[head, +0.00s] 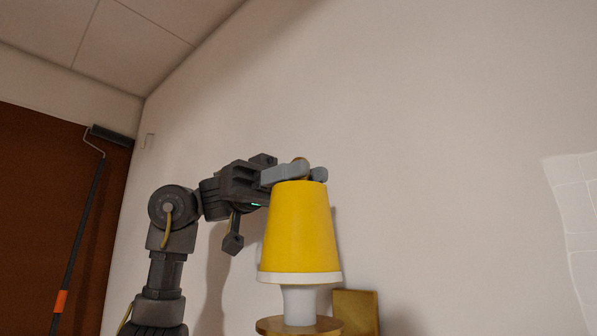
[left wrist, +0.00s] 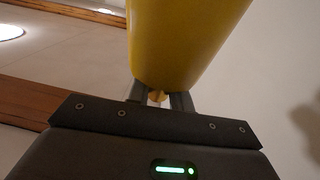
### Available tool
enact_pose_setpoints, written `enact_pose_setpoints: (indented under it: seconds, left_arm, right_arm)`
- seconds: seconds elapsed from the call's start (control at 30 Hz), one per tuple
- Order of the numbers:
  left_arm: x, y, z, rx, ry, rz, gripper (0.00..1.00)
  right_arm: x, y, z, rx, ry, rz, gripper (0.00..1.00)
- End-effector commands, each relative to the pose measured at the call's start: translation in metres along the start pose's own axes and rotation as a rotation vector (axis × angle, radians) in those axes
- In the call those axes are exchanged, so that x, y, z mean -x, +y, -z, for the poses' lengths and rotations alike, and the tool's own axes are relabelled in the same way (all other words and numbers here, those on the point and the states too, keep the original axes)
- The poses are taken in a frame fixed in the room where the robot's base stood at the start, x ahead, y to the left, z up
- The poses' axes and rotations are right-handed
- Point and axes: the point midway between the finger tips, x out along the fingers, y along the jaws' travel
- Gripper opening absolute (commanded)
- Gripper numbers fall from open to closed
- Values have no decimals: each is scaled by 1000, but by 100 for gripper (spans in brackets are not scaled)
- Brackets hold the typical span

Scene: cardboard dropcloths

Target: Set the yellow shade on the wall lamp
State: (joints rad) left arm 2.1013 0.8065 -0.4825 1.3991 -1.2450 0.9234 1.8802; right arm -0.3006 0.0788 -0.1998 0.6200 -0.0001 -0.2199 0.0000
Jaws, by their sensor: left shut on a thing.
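The yellow shade (head: 300,232) is upright, with a white band around its lower edge. It shows from close up in the left wrist view (left wrist: 185,40). The wall lamp's white body (head: 299,304) stands on a round wooden shelf (head: 270,327) fixed to a wooden wall plate (head: 358,313). The shade is in line above the white body, and its lower edge hides the lamp's top. I cannot tell whether it rests there. My left gripper (head: 305,172) is shut on a small knob at the shade's top (left wrist: 157,96). My right gripper is not in view.
A paint roller on a long pole (head: 82,225) leans by the brown door (head: 35,205) at the left. The pale wall (head: 440,170) is close behind the lamp. Free room lies to the right of the lamp.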

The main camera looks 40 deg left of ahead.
Motion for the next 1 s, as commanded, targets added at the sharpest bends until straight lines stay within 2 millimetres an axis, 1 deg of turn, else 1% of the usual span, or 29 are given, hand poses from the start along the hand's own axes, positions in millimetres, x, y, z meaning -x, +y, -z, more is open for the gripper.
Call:
enact_pose_setpoints:
  seconds: [0.03, 0.1, 0.4, 1.0]
  left_arm:
    - [0, 0, -8, 0, 0, 0, 0]
    - [0, 0, -14, 0, 0, 0, 0]
    - [0, 0, -29, 0, 0, 1, 0]
    - [0, 0, -32, 0, 0, 0, 0]
  right_arm:
    - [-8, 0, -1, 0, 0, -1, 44]
    - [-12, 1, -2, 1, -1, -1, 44]
    - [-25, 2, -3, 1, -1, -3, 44]
    - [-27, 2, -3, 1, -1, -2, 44]
